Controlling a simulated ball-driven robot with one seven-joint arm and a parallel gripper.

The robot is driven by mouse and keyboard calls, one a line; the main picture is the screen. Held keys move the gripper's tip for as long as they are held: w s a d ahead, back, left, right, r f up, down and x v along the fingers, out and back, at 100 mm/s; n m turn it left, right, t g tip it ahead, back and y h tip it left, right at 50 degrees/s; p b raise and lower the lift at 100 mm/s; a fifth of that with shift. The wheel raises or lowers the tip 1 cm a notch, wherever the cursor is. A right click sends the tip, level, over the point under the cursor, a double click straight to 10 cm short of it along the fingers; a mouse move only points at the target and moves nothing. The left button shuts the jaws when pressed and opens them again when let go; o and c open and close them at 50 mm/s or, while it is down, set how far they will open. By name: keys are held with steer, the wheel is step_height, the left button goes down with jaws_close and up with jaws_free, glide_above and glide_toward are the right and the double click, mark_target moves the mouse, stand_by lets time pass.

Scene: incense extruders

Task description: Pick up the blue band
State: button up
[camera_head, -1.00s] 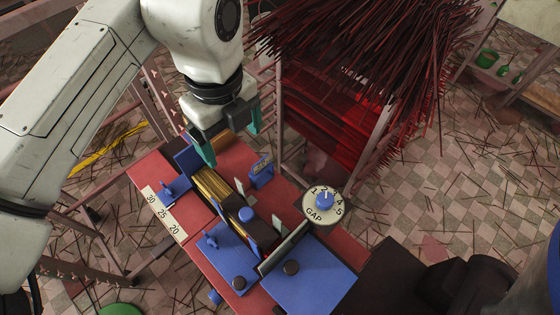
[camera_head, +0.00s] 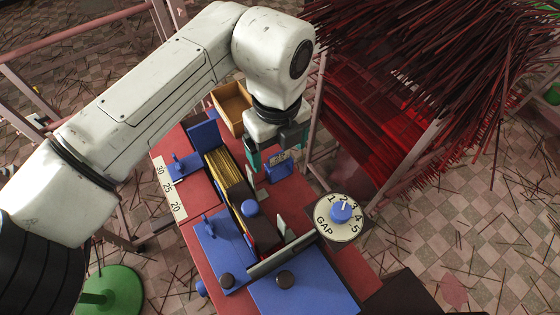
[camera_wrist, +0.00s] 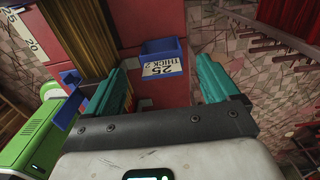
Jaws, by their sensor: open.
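I cannot make out a separate blue band for certain. A small blue holder (camera_head: 279,170) with a white label stands on the red bench top at the right edge. In the wrist view the blue holder (camera_wrist: 162,46) has a label reading "25 THICK 2". My gripper (camera_head: 280,150) is over this holder, with its teal fingers apart. In the wrist view my gripper (camera_wrist: 168,78) is open and empty, and the holder shows between and beyond the fingertips. Whether the fingers are level with it is hard to tell. The head view partly hides the holder behind the fingers.
A wooden tray (camera_head: 232,103) lies behind. A rack of dark red sticks (camera_head: 420,65) stands close on the right.

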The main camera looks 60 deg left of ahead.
mark_target(279, 162)
steer(key=shift+w+f+p, duration=0.1)
steer(key=shift+f+p, duration=0.2)
steer(key=shift+f, duration=2.45)
steer(key=c, duration=1)
steer(key=shift+r, duration=0.15)
